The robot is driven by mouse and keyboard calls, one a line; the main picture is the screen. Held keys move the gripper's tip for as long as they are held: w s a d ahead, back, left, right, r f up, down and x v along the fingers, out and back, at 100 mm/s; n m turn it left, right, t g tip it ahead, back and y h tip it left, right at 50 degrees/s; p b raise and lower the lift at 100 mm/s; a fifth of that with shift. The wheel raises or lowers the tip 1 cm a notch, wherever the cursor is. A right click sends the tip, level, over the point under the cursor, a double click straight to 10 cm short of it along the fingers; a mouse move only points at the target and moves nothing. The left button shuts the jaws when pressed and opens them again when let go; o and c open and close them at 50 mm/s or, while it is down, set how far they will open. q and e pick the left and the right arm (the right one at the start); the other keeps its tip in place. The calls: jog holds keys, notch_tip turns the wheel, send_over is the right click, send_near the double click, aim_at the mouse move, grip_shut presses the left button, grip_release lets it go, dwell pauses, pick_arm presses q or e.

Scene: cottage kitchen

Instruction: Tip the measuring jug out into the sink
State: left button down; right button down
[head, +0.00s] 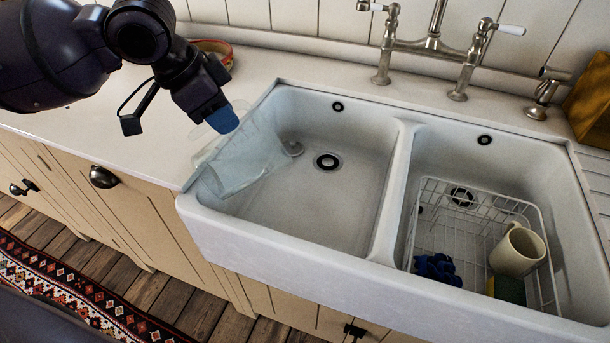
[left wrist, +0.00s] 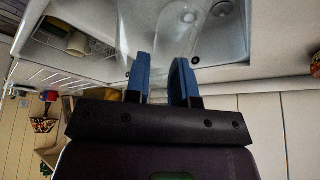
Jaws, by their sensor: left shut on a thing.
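The clear measuring jug (head: 240,162) is tilted well over on its side at the left end of the left sink basin (head: 345,215), partly over the rim. My left gripper (head: 222,118) is shut on it from above, with blue fingertips at its upper side. In the left wrist view the jug (left wrist: 172,28) shows as a faint see-through shape beyond the fingers (left wrist: 161,72). I cannot tell whether liquid is in it. My right gripper is not in view.
The right basin holds a white wire rack (head: 440,205) with a cream mug (head: 517,250) and a dark blue item (head: 437,268). A tap (head: 432,45) stands behind the divider. A bowl (head: 213,50) sits on the counter behind my left gripper.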

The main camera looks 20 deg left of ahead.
aim_at(250, 119)
pick_arm(q)
jog(key=shift+w+d+f, duration=0.1)
jog(key=shift+w, duration=0.2)
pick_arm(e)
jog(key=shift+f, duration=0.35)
